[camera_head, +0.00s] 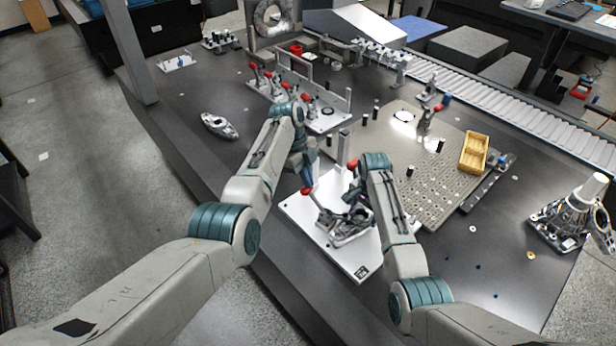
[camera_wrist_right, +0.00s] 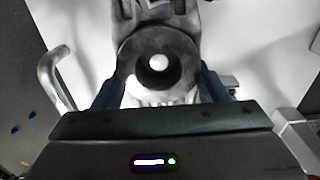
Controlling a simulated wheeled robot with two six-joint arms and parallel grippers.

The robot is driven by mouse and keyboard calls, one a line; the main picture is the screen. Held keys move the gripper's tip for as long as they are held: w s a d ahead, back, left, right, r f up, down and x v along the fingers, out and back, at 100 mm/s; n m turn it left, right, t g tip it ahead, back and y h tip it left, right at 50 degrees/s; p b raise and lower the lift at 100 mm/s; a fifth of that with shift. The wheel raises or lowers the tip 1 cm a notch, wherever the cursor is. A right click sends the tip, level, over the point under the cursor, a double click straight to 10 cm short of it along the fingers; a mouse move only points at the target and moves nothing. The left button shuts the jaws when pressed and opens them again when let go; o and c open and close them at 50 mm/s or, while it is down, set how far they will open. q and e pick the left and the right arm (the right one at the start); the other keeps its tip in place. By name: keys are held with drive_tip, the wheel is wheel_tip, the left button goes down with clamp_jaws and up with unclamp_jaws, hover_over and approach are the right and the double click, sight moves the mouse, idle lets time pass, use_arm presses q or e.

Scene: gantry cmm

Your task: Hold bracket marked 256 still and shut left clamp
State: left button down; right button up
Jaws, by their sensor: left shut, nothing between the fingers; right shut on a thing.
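A grey metal bracket (camera_head: 345,230) sits on a white fixture plate (camera_head: 318,243); I cannot read a number on it. My right gripper (camera_wrist_right: 160,88) is shut on the bracket's round boss (camera_wrist_right: 158,50), with one finger on each side. In the head view my right wrist hides part of the bracket. A clamp with a red knob (camera_head: 307,190) stands at the plate's left side; its lever is partly hidden. My left gripper (camera_head: 305,172) is shut and empty, just above this knob; I cannot tell whether they touch. Another red knob (camera_head: 352,164) shows beside my right wrist.
A perforated plate (camera_head: 430,195) with a yellow tray (camera_head: 474,152) lies to the right. A rack of red-handled clamps (camera_head: 290,88) stands behind my left arm. A grey part (camera_head: 219,125) lies at the left. The table's front right is mostly clear.

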use_arm(q)
drive_tip(key=shift+w+a+f, duration=0.55)
drive_tip(key=shift+a+f, duration=0.15)
drive_tip(key=shift+w+a+f, duration=0.5)
drive_tip(key=shift+a+f, duration=0.15)
drive_tip(key=shift+a, duration=0.05)
